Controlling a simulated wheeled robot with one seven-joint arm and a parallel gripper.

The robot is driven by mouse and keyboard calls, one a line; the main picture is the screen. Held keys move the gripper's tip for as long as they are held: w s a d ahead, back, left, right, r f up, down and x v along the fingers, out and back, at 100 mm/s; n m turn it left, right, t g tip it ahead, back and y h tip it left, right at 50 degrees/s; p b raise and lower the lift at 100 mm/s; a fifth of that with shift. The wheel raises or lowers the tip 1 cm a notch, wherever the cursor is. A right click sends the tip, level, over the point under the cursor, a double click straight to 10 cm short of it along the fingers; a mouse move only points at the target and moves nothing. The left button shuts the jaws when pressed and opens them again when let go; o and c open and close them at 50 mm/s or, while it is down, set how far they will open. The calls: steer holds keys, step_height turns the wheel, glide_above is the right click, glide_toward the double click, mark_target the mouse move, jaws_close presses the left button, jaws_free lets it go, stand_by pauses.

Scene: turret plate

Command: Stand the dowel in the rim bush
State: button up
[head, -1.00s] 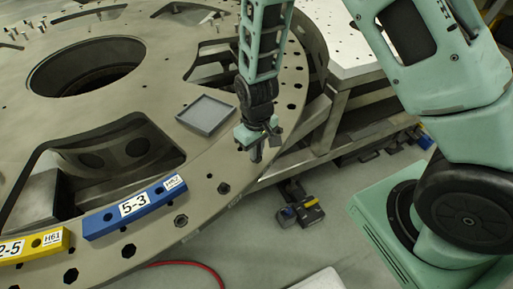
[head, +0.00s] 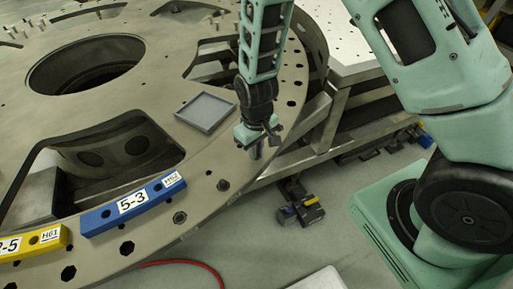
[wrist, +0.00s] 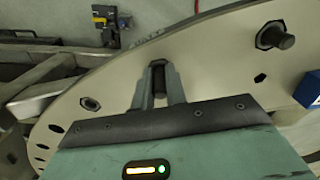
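My gripper (head: 257,149) points down over the outer rim of the turret plate (head: 205,205). In the wrist view its two fingers (wrist: 159,88) stand a little apart with a dark cylinder, seemingly the dowel (wrist: 158,82), between them. The dowel's lower end is hard to make out. A hexagonal rim bush (wrist: 269,36) lies to the right in the wrist view, with a dark round stub at it. I cannot tell which rim bush the task means; one shows in the head view (head: 180,218), below and left of my gripper.
A blue block marked 5-3 (head: 133,205) and a yellow block (head: 35,243) lie along the rim. A shallow grey tray (head: 207,112) sits on the plate beside my gripper. Large openings cut the plate. Metal framing (head: 335,120) stands at right, beyond the rim.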

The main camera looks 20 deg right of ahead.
steer(key=shift+o, duration=0.8)
steer(key=shift+s+f, duration=0.15)
steer(key=shift+f, duration=0.05)
step_height(320, 180, up, 18)
steer(key=shift+b, duration=0.35)
steer(key=shift+f, duration=0.1)
